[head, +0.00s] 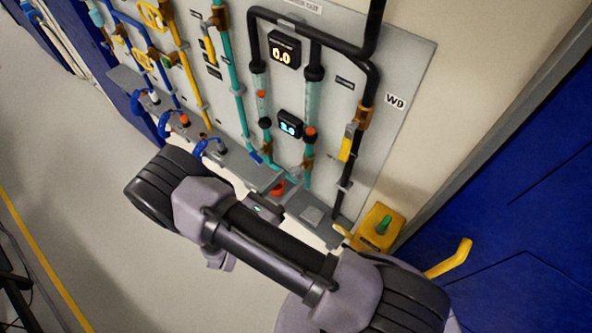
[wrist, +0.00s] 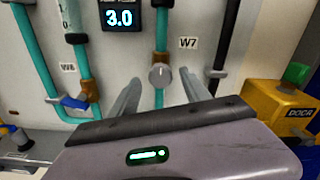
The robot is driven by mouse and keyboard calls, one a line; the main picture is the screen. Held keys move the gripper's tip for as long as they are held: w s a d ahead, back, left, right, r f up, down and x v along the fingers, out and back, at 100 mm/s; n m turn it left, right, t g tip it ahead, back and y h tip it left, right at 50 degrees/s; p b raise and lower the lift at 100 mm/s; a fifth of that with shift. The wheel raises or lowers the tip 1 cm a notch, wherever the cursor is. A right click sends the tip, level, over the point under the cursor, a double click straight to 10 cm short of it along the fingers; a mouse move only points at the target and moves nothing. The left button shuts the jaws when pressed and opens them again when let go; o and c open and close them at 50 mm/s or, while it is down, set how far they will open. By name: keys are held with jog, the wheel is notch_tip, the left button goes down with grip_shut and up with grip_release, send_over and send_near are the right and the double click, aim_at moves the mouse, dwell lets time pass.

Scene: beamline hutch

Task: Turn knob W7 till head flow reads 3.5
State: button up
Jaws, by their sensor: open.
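Knob W7 (wrist: 160,76) is a small round light-grey knob on the teal pipe, just left of the W7 label (wrist: 188,43). It also shows small in the head view (head: 296,172). My gripper (wrist: 160,82) is open, with one finger on each side of the knob in the wrist view. I cannot tell whether the fingers touch it or how far they reach. The small display (wrist: 119,17) up and left of the knob reads 3.0. It also shows in the head view (head: 290,125), where its digits are blurred.
A higher display (head: 285,52) reads 0.0. Left of the knob, a blue-handled valve (wrist: 75,102) sits on a neighbouring teal pipe. To the right are a black pipe (wrist: 226,45) and a yellow DOOR box (wrist: 280,108) with a green button. A grey ledge (head: 250,172) runs below the panel.

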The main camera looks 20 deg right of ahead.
aim_at(294, 176)
jog(key=shift+x, duration=1.85)
grip_shut()
